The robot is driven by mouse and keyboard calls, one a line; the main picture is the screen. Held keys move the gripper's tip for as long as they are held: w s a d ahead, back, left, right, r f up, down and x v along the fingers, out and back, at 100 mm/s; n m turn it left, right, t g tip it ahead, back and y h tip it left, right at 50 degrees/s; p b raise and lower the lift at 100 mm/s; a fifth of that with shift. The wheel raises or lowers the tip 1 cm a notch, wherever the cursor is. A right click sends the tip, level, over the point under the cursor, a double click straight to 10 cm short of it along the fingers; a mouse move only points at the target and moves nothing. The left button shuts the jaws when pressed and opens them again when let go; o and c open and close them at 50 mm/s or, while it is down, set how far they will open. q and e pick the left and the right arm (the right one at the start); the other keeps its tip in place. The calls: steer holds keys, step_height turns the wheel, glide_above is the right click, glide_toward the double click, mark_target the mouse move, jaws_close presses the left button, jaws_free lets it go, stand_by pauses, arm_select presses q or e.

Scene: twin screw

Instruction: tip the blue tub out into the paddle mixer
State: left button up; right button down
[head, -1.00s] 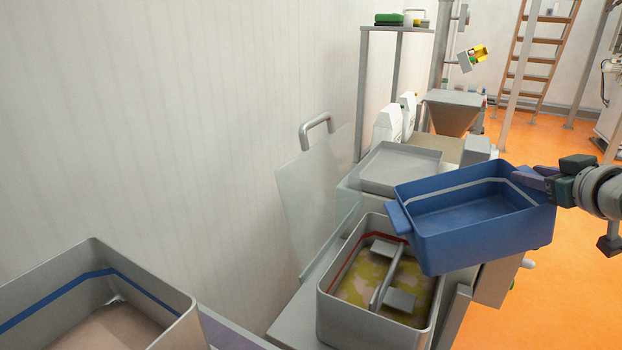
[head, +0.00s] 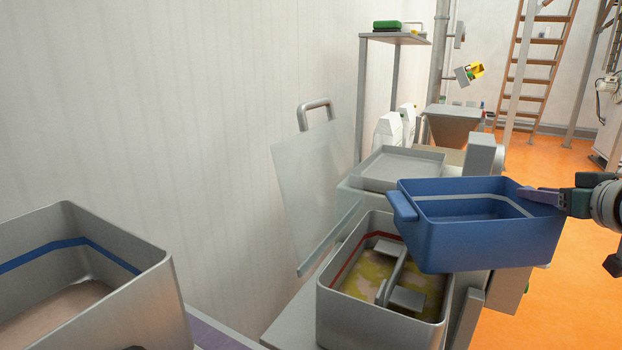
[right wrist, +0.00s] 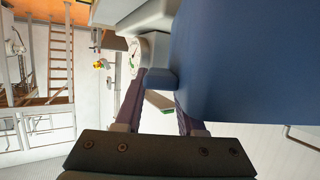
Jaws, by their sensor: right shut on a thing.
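The blue tub (head: 490,244) hangs in the air in the head view, above and to the right of the paddle mixer (head: 385,319), overlapping its right rear part. The tub stands nearly level, open side up. Its visible inside is blue with a pale stripe; I cannot tell whether anything lies on its floor. My right gripper (head: 543,197) is shut on the tub's right end; the free handle points left. The mixer is an open grey trough with a red line, grey paddles and a yellowish-brown mix inside. In the right wrist view the tub (right wrist: 240,65) fills the upper right. My left gripper is not in view.
A grey bin (head: 150,300) with a blue line and brownish contents stands at the lower left. A clear lid (head: 315,190) with a handle stands up behind the mixer by the wall. A flat grey tray (head: 400,168), white containers (head: 388,131) and a hopper (head: 455,122) are farther back.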

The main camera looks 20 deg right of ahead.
steer(key=shift+f, duration=0.15)
stand_by(0.3)
step_height(320, 180, up, 3)
steer(key=p, duration=0.3)
stand_by(0.5)
